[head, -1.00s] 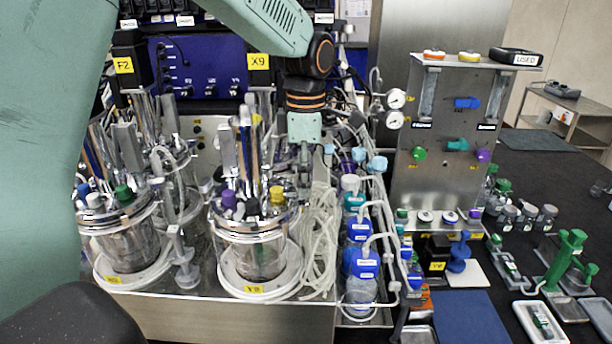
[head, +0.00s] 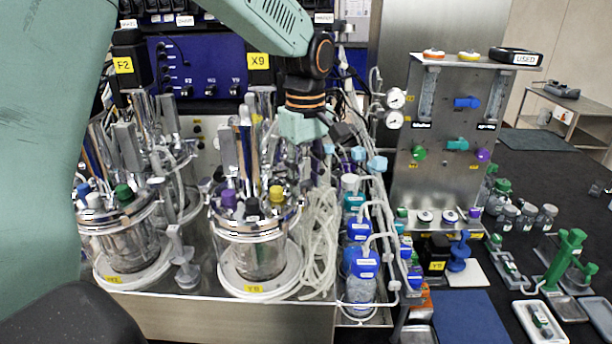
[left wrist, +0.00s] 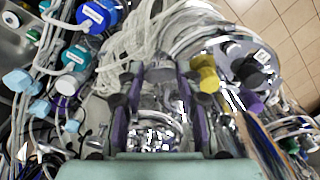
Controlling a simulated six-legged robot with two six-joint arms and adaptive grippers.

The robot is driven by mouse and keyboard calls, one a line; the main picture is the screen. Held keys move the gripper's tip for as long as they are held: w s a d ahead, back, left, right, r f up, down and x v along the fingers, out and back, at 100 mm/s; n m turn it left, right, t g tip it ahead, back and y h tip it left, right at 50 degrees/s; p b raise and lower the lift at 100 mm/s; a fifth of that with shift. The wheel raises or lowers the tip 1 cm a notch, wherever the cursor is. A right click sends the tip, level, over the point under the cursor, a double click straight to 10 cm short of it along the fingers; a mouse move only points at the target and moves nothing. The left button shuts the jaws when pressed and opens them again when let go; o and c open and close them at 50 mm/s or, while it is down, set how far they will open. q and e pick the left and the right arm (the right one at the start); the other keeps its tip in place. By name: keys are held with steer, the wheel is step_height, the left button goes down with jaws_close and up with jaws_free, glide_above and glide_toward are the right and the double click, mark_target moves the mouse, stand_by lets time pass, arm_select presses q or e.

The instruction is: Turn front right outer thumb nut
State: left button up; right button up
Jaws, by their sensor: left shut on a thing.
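The front right vessel (head: 255,225) is a clear jar with a shiny metal lid, carrying a purple cap (head: 229,199) and a yellow cap (head: 277,195). My left gripper (head: 292,165) points down at the right rear side of this lid. In the left wrist view its two dark-tipped purple fingers (left wrist: 160,90) are closed in around a small spot by the lid. The thumb nut is hidden between the fingers and cannot be made out. The yellow cap (left wrist: 206,75) stands just right of the fingers in the wrist view. My right gripper is not in view.
Coiled pale tubing (head: 320,240) hangs right of the vessel, close to my gripper. Blue-capped bottles (head: 362,265) stand in a row beyond it. A second vessel (head: 125,240) stands to the left. A steel gas panel (head: 447,150) rises at the right.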

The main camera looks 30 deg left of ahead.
arm_select(q)
steer(key=m, duration=0.4)
steer(key=shift+w+a+r+m, duration=0.1)
steer(key=shift+w+r+m, duration=0.05)
steer(key=shift+r+m, duration=0.15)
steer(key=shift+m, duration=1.9)
steer(key=o, duration=1.2)
steer(key=shift+f, duration=0.2)
steer(key=shift+c, duration=0.2)
steer(key=shift+r, duration=0.1)
